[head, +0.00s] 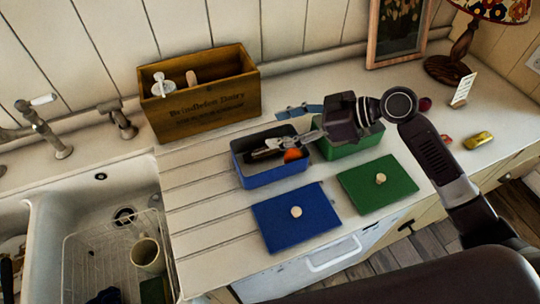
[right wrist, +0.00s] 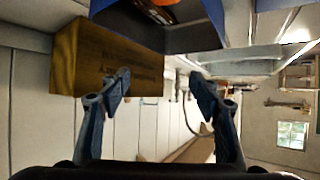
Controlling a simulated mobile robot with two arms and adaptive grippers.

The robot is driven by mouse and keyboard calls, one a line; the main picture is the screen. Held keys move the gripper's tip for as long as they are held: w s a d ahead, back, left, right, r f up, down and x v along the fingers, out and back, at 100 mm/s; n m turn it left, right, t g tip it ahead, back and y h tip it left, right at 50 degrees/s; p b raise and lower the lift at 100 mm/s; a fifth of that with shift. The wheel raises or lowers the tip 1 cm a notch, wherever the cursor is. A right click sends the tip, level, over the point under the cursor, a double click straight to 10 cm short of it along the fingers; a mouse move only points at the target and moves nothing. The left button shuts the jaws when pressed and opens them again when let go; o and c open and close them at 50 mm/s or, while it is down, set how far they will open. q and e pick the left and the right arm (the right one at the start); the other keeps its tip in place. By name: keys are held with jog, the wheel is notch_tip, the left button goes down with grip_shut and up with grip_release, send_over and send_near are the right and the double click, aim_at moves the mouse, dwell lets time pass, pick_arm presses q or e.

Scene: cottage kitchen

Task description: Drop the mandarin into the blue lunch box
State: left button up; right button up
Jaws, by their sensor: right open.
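The blue lunch box (head: 272,176) stands open on the counter in the head view. An orange mandarin (head: 293,155) shows inside it at the right, partly covered by my gripper. My right gripper (head: 264,152) reaches in from the right, with its fingers over the box. In the right wrist view, my right gripper (right wrist: 160,88) is open with nothing between the fingers. That view also shows the blue lunch box (right wrist: 185,42) at the top, with a bit of the orange mandarin (right wrist: 160,3) at the upper edge. My left gripper is out of view.
The blue lid (head: 280,222) and the green lid (head: 362,190) lie in front. A green box (head: 350,148) stands right of the blue one, partly behind my arm. A wooden crate (head: 205,110) is behind. The sink (head: 85,195) is at left.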

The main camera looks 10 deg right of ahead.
jog(key=v, duration=1.2)
jog(key=shift+r, duration=0.1)
